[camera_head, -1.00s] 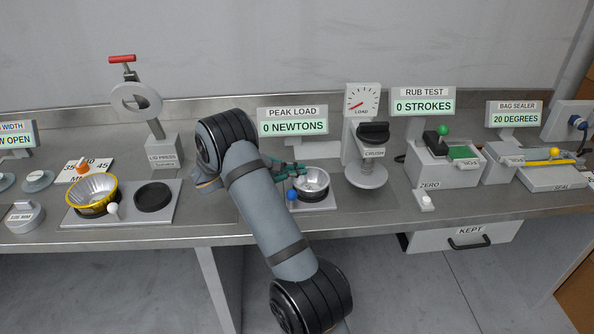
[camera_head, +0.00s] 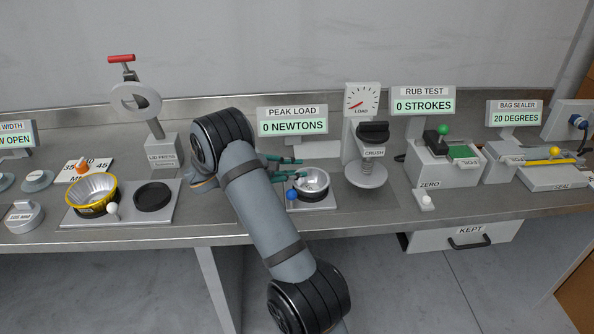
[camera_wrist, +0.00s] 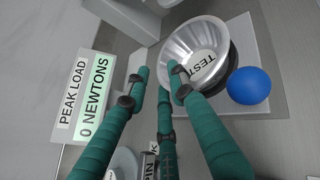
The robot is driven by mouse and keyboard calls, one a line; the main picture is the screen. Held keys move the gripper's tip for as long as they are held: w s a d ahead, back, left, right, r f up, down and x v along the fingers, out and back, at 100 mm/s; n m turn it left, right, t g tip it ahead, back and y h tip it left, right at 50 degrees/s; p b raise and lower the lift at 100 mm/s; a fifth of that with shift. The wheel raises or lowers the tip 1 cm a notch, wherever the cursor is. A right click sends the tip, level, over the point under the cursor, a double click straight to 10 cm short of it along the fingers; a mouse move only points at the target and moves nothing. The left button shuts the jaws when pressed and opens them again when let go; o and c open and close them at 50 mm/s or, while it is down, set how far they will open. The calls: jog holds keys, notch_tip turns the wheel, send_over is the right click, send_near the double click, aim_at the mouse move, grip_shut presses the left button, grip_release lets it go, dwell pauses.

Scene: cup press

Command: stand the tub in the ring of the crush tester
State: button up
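The silver tub (camera_head: 311,181), with TEST on its inside bottom in the wrist view (camera_wrist: 195,50), stands about upright on a grey plate (camera_head: 318,206) beside a blue ball (camera_head: 291,193). A dark ring (camera_wrist: 233,58) shows under its rim; I cannot tell if the tub is fully seated in it. The crush tester (camera_head: 372,150) has a black CRUSH head and a load dial right of the tub. My gripper (camera_wrist: 158,72) has its green fingers apart at the tub's left side in the wrist view. One fingertip overlaps the rim; contact is unclear.
The PEAK LOAD display (camera_head: 293,122) stands behind and reads 0 newtons. At left are the lid press (camera_head: 162,150), a foil cup in a yellow ring (camera_head: 92,192) and a black disc (camera_head: 153,196). The rub tester (camera_head: 440,160) is at right.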

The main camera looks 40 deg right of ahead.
jog(key=v, duration=1)
jog(key=shift+a, duration=0.35)
jog(key=shift+r, duration=0.15)
